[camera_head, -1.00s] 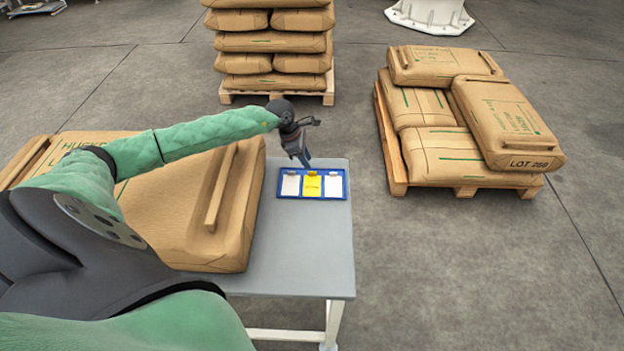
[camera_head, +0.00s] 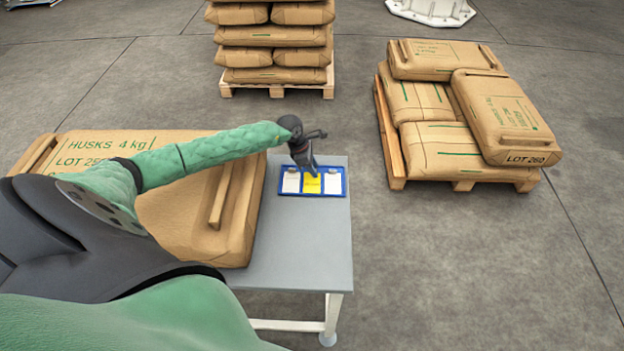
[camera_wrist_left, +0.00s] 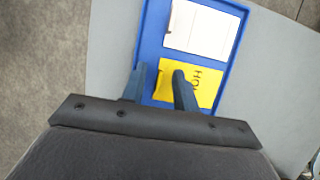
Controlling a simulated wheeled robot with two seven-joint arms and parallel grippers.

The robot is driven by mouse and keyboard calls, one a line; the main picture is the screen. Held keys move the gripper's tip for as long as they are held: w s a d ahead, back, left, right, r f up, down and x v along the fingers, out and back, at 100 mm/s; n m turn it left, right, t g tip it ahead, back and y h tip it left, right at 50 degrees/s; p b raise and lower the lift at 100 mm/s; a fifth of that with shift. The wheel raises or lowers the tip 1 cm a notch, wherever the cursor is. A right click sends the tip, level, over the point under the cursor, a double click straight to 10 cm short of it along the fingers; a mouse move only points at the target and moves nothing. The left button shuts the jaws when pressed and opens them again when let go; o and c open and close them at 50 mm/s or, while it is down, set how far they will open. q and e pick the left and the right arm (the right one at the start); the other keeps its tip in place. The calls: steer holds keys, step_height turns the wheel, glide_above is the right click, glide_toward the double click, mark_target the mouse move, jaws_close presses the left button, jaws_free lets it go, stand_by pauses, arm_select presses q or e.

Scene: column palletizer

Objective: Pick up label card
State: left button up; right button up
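A blue tray (camera_head: 345,183) on the grey table holds three cards side by side. The middle card is yellow (camera_head: 312,186), with a white card (camera_head: 291,182) to its left and another white card (camera_head: 332,182) to its right. My left gripper (camera_head: 314,174) points down over the yellow card's far edge. In the left wrist view my left gripper (camera_wrist_left: 160,75) has its two fingers apart, one on each side of the yellow card's (camera_wrist_left: 196,90) near part, with dark lettering partly visible. Whether the fingers touch the card cannot be told. My right gripper is not in view.
A large brown sack (camera_head: 170,200) lies on the left of the grey table (camera_head: 300,250). Behind stands a pallet stacked with sacks (camera_head: 270,55). Another loaded pallet (camera_head: 465,173) stands on the right.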

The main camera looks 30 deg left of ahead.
arm_select(q)
jaws_close()
steer(key=shift+r, duration=0.1)
stand_by(0.3)
